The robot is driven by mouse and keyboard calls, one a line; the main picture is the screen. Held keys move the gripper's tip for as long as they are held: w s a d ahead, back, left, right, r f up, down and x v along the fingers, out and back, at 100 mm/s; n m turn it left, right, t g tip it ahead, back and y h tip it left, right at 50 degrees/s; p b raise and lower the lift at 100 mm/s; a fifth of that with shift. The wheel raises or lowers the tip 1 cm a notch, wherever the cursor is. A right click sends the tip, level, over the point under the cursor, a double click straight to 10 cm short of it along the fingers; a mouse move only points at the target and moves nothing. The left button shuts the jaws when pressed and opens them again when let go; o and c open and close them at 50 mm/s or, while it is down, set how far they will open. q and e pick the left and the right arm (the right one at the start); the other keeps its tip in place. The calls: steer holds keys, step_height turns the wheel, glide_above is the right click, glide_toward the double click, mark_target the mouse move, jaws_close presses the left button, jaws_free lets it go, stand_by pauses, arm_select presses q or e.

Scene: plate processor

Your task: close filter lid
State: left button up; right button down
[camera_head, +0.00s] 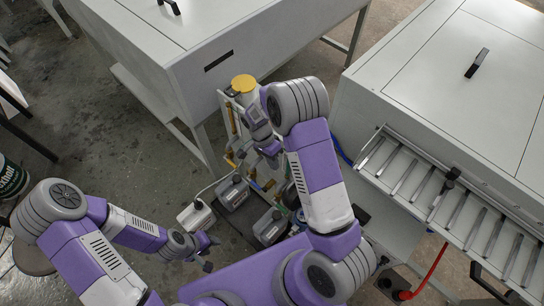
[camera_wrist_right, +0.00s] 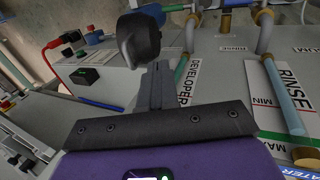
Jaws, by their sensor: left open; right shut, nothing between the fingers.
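My right gripper (camera_head: 269,148) is below and right of this cap, partly hidden by my right arm. In the right wrist view its dark fingers (camera_wrist_right: 143,45) are together and hold nothing, in front of a panel labelled DEVELOPER (camera_wrist_right: 185,85). My left gripper (camera_head: 212,254) is open and empty, low at the left, beside a white jug (camera_head: 196,217).
Grey canisters (camera_head: 233,194) stand on the floor below the stand. A large white machine (camera_head: 210,60) is behind, and another machine with a roller rack (camera_head: 420,185) is at the right. The RINSE tube (camera_wrist_right: 284,97) rises right of the right gripper.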

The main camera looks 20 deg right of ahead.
mark_target(291, 192)
steer(key=s+d+f, duration=0.2)
steer(key=s+f, duration=0.2)
steer(key=s, duration=0.1)
steer(key=shift+s+d, duration=0.1)
stand_by(0.5)
